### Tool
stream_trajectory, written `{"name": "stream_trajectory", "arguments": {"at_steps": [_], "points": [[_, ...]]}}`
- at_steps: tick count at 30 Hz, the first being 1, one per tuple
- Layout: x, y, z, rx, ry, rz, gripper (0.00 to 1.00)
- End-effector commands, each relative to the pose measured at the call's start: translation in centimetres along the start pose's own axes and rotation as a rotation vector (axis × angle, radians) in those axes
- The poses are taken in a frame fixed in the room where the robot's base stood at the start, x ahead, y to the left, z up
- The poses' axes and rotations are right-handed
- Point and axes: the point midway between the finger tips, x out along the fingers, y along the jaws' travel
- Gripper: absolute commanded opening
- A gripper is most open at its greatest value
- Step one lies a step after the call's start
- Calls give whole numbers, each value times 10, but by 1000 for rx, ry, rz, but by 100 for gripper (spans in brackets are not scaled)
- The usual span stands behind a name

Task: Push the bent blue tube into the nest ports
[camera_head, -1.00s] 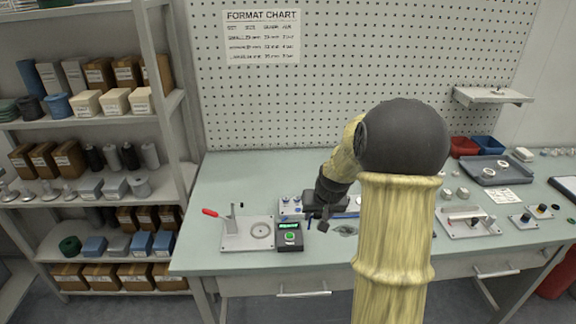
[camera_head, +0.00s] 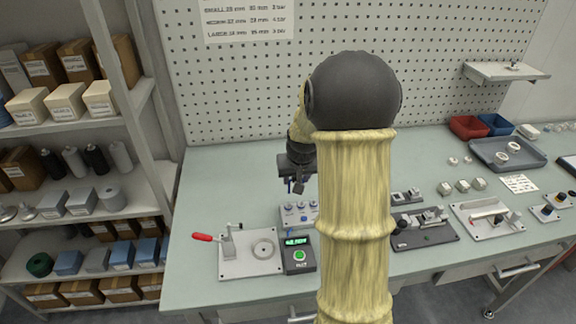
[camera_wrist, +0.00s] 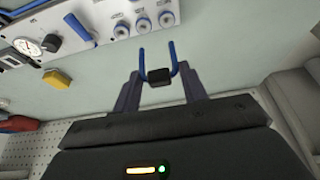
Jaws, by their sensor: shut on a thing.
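My gripper (camera_head: 297,185) is above the bench, over the far side of a pale port panel (camera_head: 300,210) with blue-ringed ports. In the wrist view my gripper (camera_wrist: 159,80) is shut on the bent blue tube (camera_wrist: 143,62). The tube's two ends stick out past the fingertips, side by side. Its middle is hidden by the fingers and a dark block between them. The port panel (camera_wrist: 105,38) shows at the top of the wrist view with several round ports (camera_wrist: 142,25). The tube ends are apart from the ports.
A plate with a red-handled lever (camera_head: 202,237) and a box with a green display (camera_head: 298,253) stand near the panel. Dark fixtures (camera_head: 425,233) lie to the right of my arm. A gauge (camera_wrist: 50,43) and a yellow piece (camera_wrist: 57,79) show in the wrist view.

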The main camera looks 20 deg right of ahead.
Motion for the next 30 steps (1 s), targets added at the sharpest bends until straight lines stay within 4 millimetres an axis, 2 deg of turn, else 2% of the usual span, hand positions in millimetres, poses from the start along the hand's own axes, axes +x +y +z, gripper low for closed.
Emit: {"name": "stream_trajectory", "arguments": {"at_steps": [17, 30], "points": [[3, 0, 1, -2, 0, 4, 21], [33, 0, 14, -2, -1, 4, 21]]}}
